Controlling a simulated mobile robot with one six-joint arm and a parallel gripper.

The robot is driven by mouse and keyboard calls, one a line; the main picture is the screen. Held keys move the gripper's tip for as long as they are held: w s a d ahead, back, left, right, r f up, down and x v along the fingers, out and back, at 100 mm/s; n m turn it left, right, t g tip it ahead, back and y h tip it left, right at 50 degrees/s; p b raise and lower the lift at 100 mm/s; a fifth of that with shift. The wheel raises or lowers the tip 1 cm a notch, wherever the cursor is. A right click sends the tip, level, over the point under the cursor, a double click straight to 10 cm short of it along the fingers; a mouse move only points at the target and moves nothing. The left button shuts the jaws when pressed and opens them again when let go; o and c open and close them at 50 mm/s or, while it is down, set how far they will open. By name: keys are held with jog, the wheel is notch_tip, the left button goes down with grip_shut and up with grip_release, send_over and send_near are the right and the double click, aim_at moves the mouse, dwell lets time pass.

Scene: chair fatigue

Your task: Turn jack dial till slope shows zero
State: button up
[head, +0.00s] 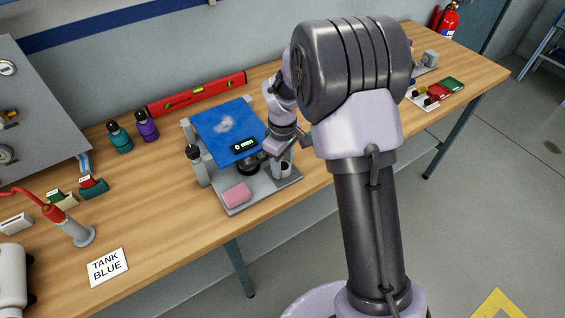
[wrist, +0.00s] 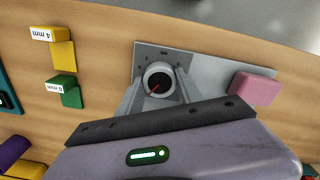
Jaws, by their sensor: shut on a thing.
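The jack dial (wrist: 158,76) is a round knob with a pale rim, dark face and red pointer line, at a corner of the grey base plate. My gripper (wrist: 158,88) has one finger on each side of it and is shut on it. In the head view my gripper (head: 283,160) reaches down at the plate's right corner, and my arm hides part of it. A blue tilted plate (head: 218,122) stands above the base. A small black slope display (head: 244,145) at its front edge shows green digits, too small to read surely.
A pink block (head: 236,192) lies on the base plate (head: 262,191). A post with a dark top (head: 197,163) stands at the left. The table front is mostly clear.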

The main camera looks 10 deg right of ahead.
jog(key=shift+m, duration=1)
jog(key=o, duration=1.4)
notch_tip(320, 180, up, 17)
jog(key=p, duration=0.6)
jog(key=shift+r, duration=0.2)
